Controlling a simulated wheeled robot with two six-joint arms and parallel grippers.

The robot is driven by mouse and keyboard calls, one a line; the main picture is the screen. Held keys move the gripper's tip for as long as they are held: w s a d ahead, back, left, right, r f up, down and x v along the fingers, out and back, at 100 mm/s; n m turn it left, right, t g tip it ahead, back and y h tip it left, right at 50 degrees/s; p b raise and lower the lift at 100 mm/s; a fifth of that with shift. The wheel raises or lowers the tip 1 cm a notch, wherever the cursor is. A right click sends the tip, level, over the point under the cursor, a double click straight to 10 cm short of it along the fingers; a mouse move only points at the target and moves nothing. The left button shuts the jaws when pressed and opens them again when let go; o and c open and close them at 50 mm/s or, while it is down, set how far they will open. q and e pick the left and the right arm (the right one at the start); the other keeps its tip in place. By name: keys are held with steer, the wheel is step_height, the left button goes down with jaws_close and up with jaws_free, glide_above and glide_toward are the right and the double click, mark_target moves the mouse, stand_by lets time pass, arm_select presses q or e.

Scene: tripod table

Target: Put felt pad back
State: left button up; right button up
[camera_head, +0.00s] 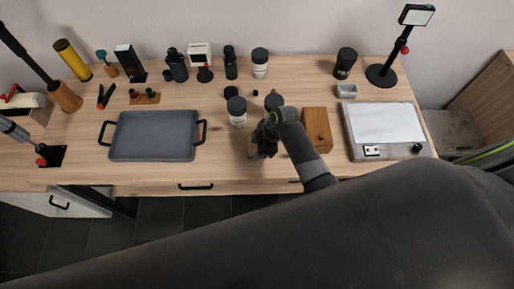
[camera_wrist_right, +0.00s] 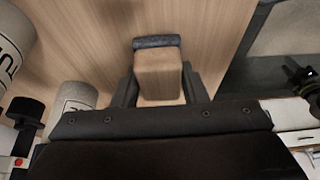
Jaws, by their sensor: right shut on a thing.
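The felt pad (camera_wrist_right: 157,42) appears to be a dark grey layer on the end of a pale wooden block (camera_wrist_right: 158,78) in the right wrist view. My right gripper (camera_wrist_right: 158,90) is shut on the block, with one black finger on each side. In the head view my right gripper (camera_head: 262,148) is over the front middle of the table, between the grey tray and a wooden box. There the gripper and forearm largely hide the pad. I cannot tell whether the pad touches the table. My left gripper is not in view.
The grey tray (camera_head: 153,136) lies left of the gripper. A white-labelled jar (camera_head: 237,111) stands just behind it, and the wooden box (camera_head: 316,129) is to the right. A white-topped device (camera_head: 385,124) sits farther right. Several bottles line the back. Bare wood shows between tray and gripper.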

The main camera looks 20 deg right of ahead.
steer(key=shift+f, duration=0.3)
steer(key=shift+f, duration=0.1)
steer(key=o, duration=1.1)
steer(key=shift+r, duration=0.2)
steer(key=v, duration=1.2)
steer(key=shift+f+b, duration=0.1)
steer(key=shift+b, duration=0.2)
